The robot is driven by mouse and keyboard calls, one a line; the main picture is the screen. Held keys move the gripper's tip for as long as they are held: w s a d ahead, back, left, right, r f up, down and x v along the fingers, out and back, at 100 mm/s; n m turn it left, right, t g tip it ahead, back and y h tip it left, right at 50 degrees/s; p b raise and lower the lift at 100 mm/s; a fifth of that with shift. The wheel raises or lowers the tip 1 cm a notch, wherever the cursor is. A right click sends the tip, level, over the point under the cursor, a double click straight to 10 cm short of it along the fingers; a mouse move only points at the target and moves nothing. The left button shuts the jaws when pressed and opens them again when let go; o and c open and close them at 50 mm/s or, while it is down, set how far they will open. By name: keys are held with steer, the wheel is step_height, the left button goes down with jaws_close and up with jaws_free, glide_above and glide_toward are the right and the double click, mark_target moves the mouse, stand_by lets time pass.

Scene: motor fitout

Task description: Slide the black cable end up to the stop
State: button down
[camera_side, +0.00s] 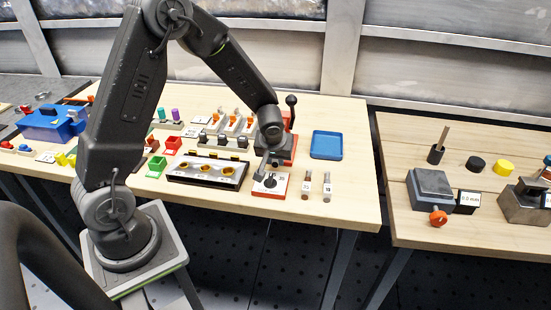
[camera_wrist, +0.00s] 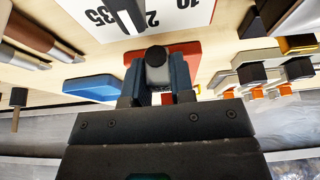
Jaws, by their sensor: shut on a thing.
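My gripper (camera_side: 272,166) is low over a white, red-edged plate (camera_side: 283,189). In the wrist view, its two blue-grey fingers (camera_wrist: 156,82) are closed around a dark, round-ended piece (camera_wrist: 157,58). I cannot tell whether this piece is the black cable end. The fingers hide much of it. The plate shows large numbers in the wrist view (camera_wrist: 172,12), and a dark pointer knob (camera_wrist: 124,12) stands on it. Several black blocks (camera_side: 221,140) stand in a row before orange-levered parts (camera_side: 229,122). No stop can be told for certain.
A red-based device with an upright black lever (camera_side: 291,110) stands just behind my gripper. A dark holder with yellow rings (camera_side: 207,171) is at the left.

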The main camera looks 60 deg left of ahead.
steer(key=shift+w+a, duration=0.25)
steer(key=c, duration=0.9)
jaws_free()
steer(key=v, duration=1.3)
steer(key=shift+s+r, duration=0.2)
steer(key=shift+r, duration=0.15)
steer(key=shift+d, duration=0.15)
